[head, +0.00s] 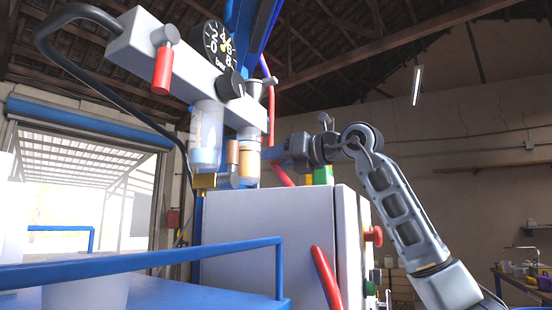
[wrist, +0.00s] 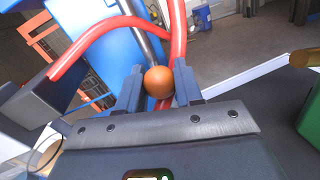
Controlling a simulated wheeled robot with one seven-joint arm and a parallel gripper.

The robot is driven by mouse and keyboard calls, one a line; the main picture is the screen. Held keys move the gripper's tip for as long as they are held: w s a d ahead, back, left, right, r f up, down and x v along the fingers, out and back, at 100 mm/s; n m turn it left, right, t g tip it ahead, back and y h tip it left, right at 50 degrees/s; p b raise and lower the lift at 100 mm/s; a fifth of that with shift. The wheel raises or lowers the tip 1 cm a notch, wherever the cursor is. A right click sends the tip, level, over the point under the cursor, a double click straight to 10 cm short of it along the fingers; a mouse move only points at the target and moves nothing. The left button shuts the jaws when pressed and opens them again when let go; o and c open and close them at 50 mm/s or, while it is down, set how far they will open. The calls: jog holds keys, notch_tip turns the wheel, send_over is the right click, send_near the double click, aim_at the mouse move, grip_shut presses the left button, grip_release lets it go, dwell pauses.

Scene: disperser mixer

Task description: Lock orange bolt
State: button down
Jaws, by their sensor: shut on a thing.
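The orange bolt shows in the wrist view as a round orange knob (wrist: 159,82) at the end of a grey metal rod (wrist: 138,32). My gripper (wrist: 159,86) has one finger on each side of the knob and is shut on it. In the head view my gripper (head: 284,152) reaches left from my arm to just behind the filter bowls, above the grey cabinet. The knob cannot be made out in the head view.
A red hose (wrist: 95,48) arches close to the fingers. In the head view, a clear bowl (head: 206,140) hangs from the grey manifold (head: 150,45). A grey cabinet (head: 265,235) with a red knob (head: 374,236) stands below; a blue rail (head: 130,262) crosses in front.

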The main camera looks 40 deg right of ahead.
jog(key=shift+r, duration=1.85)
jog(key=c, duration=0.8)
grip_release()
jog(key=shift+f, duration=0.1)
jog(key=shift+s+d+b, duration=0.2)
jog(key=shift+s+b, duration=0.3)
jog(key=shift+s, duration=0.8)
jog(key=shift+s+d+b, duration=0.2)
jog(key=shift+s+b, duration=0.35)
jog(key=shift+s, duration=0.75)
jog(key=shift+s+d+b, duration=0.2)
jog(key=shift+s+b, duration=0.3)
jog(key=shift+s, duration=0.8)
